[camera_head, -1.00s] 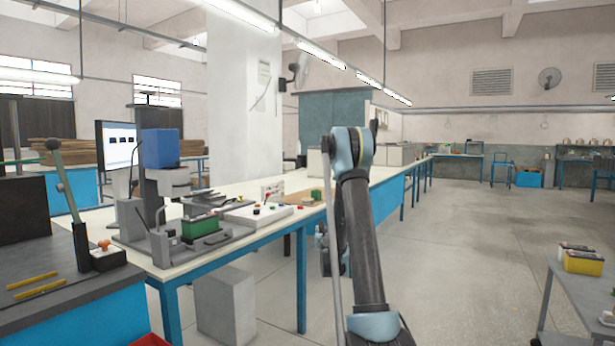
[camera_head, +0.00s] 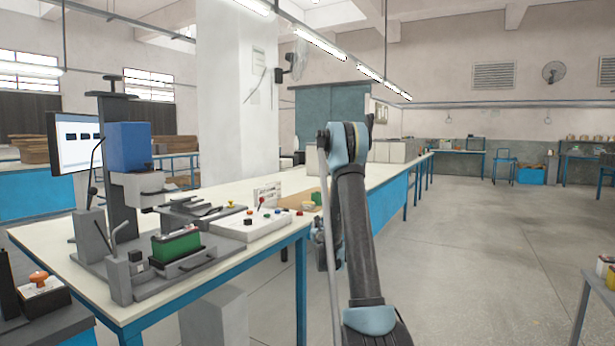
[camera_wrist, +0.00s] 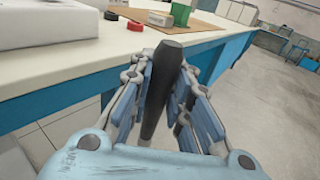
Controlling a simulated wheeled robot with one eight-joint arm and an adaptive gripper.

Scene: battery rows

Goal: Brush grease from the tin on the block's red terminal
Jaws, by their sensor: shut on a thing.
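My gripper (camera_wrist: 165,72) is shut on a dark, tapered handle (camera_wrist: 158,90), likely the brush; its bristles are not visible. In the head view my arm largely hides the gripper, beside the bench's right side. I cannot tell which thing is the tin or which is the red terminal. The held handle is apart from them.
The long white bench (camera_head: 85,285) has blue legs. On it are a press with a blue head (camera_head: 130,148), a larger green block (camera_head: 178,244) in a fixture, and a white button box (camera_head: 240,226). A grey cart (camera_head: 600,290) stands at right. Floor between is clear.

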